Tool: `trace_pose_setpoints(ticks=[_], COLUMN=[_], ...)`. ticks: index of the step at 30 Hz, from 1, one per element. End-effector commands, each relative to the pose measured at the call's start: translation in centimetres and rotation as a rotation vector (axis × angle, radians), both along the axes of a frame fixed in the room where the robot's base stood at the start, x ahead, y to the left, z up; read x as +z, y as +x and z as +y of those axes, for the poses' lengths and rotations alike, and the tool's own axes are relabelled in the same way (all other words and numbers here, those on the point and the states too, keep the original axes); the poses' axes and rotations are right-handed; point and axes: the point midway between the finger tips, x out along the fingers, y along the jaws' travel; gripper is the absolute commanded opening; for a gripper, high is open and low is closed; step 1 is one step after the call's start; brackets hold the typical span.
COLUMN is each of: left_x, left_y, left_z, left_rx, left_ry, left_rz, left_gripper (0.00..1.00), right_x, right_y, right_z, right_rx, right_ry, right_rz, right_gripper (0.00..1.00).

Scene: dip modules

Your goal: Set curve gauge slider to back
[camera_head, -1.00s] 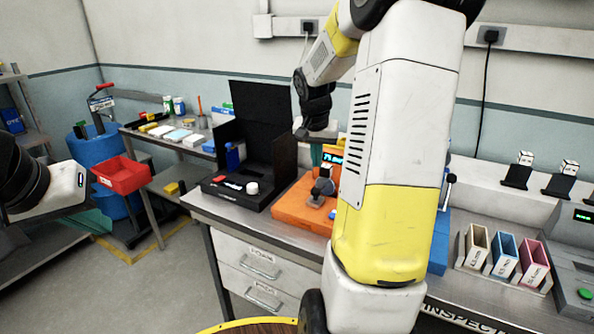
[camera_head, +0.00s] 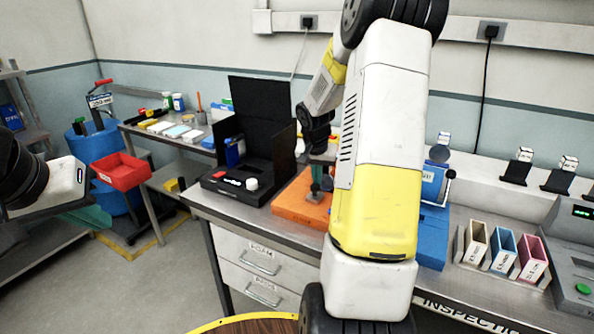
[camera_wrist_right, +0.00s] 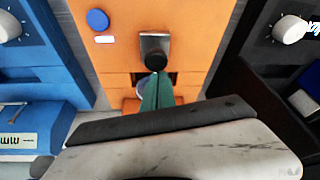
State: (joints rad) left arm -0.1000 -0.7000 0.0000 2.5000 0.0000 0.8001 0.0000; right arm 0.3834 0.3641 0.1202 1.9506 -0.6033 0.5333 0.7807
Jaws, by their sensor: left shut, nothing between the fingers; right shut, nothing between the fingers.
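The orange gauge (camera_head: 290,207) sits on the bench, partly hidden by my right arm in the head view. In the right wrist view the orange gauge (camera_wrist_right: 105,75) fills the middle, with a dark slider knob (camera_wrist_right: 155,48) over a dark slot. My right gripper (camera_head: 316,186) is shut and pointed down over the gauge. In the right wrist view the green fingertips of my right gripper (camera_wrist_right: 156,84) are right by the knob; I cannot tell whether they touch it. My left gripper (camera_head: 98,218) is shut and empty, away from the bench at the left.
A black device with an upright panel (camera_head: 262,120) stands left of the gauge, a blue device (camera_head: 434,235) right of it. Colored bins (camera_head: 503,252) stand farther right. A red tray (camera_head: 122,172) is at the left. The bench front edge is clear.

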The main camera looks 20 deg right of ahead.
Motion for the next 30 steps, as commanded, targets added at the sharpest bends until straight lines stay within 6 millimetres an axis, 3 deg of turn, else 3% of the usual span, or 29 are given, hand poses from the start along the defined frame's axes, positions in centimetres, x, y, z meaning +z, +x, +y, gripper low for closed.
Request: trace_pose_setpoints(ticks=[12,25,30], left_x=[0.0,0.0,0.0], left_y=[0.0,0.0,0.0], left_z=[0.0,0.0,0.0], left_rx=[0.000,0.000,0.000], left_ry=[0.000,0.000,0.000], left_rz=[0.000,0.000,0.000], left_gripper=[0.00,0.00,0.00], right_x=[0.1,-0.1,1.2], right_y=[-3.0,-3.6,-3.5], right_z=[3.6,4.1,4.4], right_rx=[0.003,0.001,0.002], right_ry=[-0.001,0.002,0.001], right_rz=[0.001,0.008,0.004], right_gripper=[0.00,0.00,0.00])
